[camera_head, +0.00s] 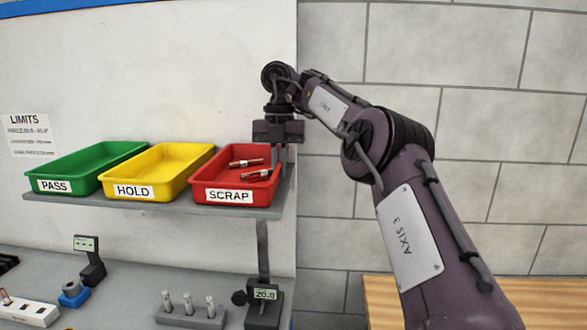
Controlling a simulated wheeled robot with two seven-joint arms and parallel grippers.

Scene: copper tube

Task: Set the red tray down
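The red tray (232,184), labelled SCRAP, is at the right end of the grey shelf (150,205). It looks level and in line with the trays beside it; I cannot tell whether its base touches the shelf. Several short metal pieces with copper-coloured parts (257,174) lie in it. My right gripper (280,160) points down at the tray's back right corner. Its fingertips are partly hidden by the tray's rim, so I cannot see whether they are shut on it. My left gripper is out of view.
A yellow HOLD tray (160,172) stands close to the left, then a green PASS tray (85,168). Below are a gauge reading 20.0 (264,300) and a rack of upright pins (190,316). A brick wall (460,110) and a wooden surface (535,298) are on the right.

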